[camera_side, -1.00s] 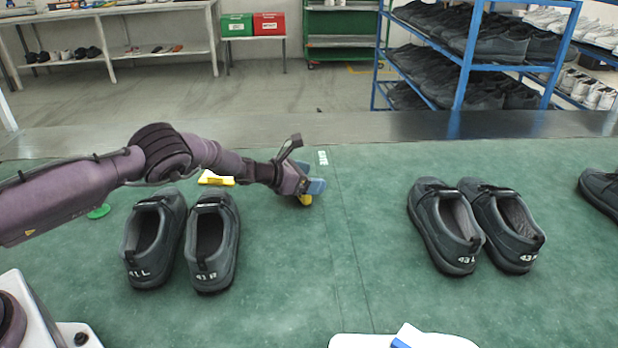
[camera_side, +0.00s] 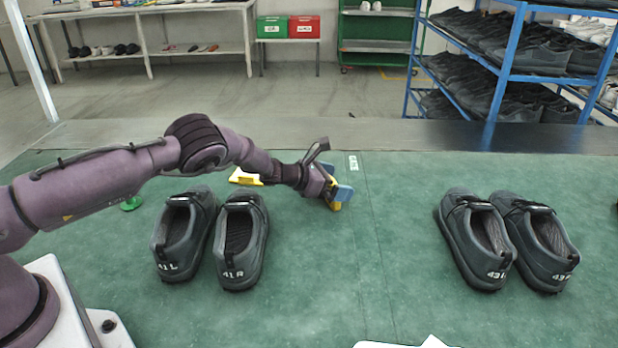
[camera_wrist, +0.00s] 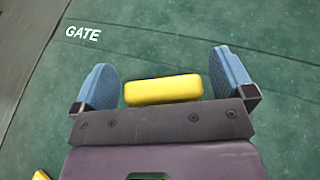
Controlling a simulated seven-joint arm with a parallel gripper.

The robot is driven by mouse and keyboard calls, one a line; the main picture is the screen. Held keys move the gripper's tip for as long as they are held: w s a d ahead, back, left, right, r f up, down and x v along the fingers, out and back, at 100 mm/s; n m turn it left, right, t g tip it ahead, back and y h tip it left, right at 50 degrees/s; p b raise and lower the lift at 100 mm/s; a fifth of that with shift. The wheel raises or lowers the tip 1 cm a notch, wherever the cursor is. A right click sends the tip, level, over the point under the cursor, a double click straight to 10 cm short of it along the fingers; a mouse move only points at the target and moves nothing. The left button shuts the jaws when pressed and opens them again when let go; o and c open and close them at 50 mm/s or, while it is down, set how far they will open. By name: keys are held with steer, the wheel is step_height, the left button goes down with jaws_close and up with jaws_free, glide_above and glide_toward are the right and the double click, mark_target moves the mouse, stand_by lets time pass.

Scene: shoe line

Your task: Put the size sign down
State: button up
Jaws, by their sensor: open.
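A yellow block, which I take to be the size sign (camera_wrist: 163,89), lies between the two blue fingers of my gripper (camera_wrist: 165,72) in the wrist view. The fingers are open, with a narrow gap on each side of the block. In the side view my gripper (camera_side: 337,194) is low over the green mat, and the yellow sign (camera_side: 334,205) shows at its fingertips, seemingly resting on the mat. The sign's face and any number on it are hidden. The white GATE marking (camera_side: 353,163) is on the mat just beyond the gripper; it also shows in the wrist view (camera_wrist: 83,33).
Another yellow piece (camera_side: 245,177) lies behind my forearm. Shoes marked 41 (camera_side: 240,245) stand in front of the arm; shoes marked 43 (camera_side: 478,240) stand to the right. The mat between the pairs is clear.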

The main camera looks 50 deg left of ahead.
steer(key=v, duration=1)
steer(key=shift+s+r, duration=0.15)
steer(key=shift+s, duration=0.2)
steer(key=a+r+n+t+y, duration=0.1)
steer(key=a+r+n+y, duration=0.15)
steer(key=r+n, duration=0.4)
steer(key=a+r+n+y, duration=0.2)
steer(key=r+n+y, duration=0.1)
steer(key=r+n, duration=0.35)
steer(key=s+r+n+g+y, duration=0.2)
steer(key=s+r+n, duration=0.5)
steer(key=r+n, duration=0.25)
steer(key=s+d+r+n+g, duration=0.1)
steer(key=s+d+n+g, duration=0.1)
steer(key=s+n, duration=0.4)
steer(key=s+d+r+n+g+h, duration=0.1)
steer(key=s+d+n, duration=0.4)
steer(key=s, duration=0.8)
steer(key=s+d+r+n+g+h, duration=0.1)
steer(key=s+d+r+n+g, duration=0.1)
steer(key=s+d+n, duration=0.2)
steer(key=s+n, duration=0.3)
steer(key=s, duration=0.3)
steer(key=shift+s+r+g, duration=0.2)
steer(key=shift+g, duration=0.2)
